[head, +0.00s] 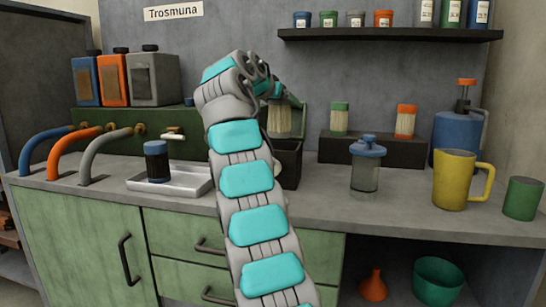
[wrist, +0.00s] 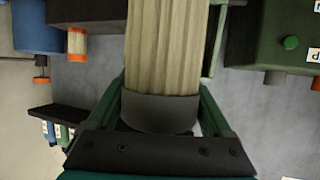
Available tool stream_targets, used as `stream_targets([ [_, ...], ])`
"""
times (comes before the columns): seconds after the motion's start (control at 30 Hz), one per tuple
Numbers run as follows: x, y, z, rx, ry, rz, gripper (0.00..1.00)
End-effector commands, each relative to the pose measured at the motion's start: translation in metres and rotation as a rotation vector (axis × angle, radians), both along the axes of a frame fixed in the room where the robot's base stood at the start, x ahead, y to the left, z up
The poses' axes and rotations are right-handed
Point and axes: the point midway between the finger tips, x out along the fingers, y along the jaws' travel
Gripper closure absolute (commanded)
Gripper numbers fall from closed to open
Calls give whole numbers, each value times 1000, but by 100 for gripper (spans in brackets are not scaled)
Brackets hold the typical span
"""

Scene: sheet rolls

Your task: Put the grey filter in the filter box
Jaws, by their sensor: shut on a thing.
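The grey filter (head: 279,121) has a cream pleated body and hangs from my gripper above a small dark box. In the wrist view, the fingers of my gripper (wrist: 162,103) are shut on both sides of the filter's grey end cap (wrist: 160,112). The pleated body (wrist: 167,45) runs out past the fingertips to the top of the picture. The dark box (head: 287,160), which looks like the filter box, stands on the counter behind my arm, partly hidden by it. I cannot tell whether the filter's lower end is inside its opening.
A dark stand (head: 372,150) right of the box holds a green-capped filter (head: 339,118) and an orange-capped filter (head: 405,121). A clear jar (head: 365,170), yellow mug (head: 455,182) and blue pump bottle (head: 458,130) stand further right. A tray (head: 190,181) with a dark cylinder lies left.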

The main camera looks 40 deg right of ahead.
Motion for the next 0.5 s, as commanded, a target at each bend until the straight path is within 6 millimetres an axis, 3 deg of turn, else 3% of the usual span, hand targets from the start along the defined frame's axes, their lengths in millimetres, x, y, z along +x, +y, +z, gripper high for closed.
stream_targets([
  [0.3,-1,-1,-53,0,0,-2,91],
  [0.5,-1,0,-61,0,0,0,91],
])
